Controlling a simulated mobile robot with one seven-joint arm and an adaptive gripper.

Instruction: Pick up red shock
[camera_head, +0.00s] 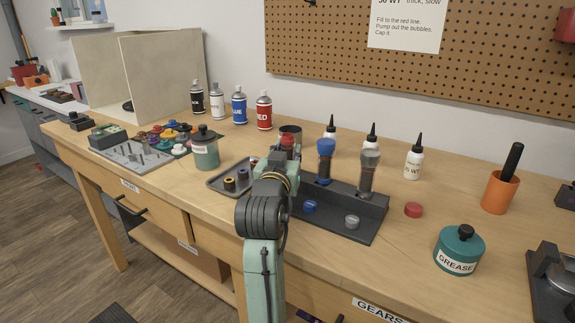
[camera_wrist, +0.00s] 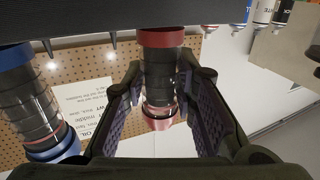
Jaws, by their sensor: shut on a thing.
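The red shock (camera_wrist: 159,75) stands between my gripper's fingers in the wrist view, with a red collar at each end and a dark, partly clear body. My gripper (camera_wrist: 160,100) is shut on it, with ridged pads on both sides. In the head view only the red end of the shock (camera_head: 287,141) shows above my gripper (camera_head: 284,160); my arm hides the rest. One end of the shock meets the dark rack (camera_wrist: 110,22) in the wrist view; I cannot tell whether it is seated there.
The rack (camera_head: 335,222) also holds a blue shock (camera_head: 325,158) and a grey shock (camera_head: 368,172), close on the right. A tray (camera_head: 216,182) with small parts lies left. White bottles (camera_head: 414,160) stand behind and right. A grease jar (camera_head: 459,250) stands at the front right.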

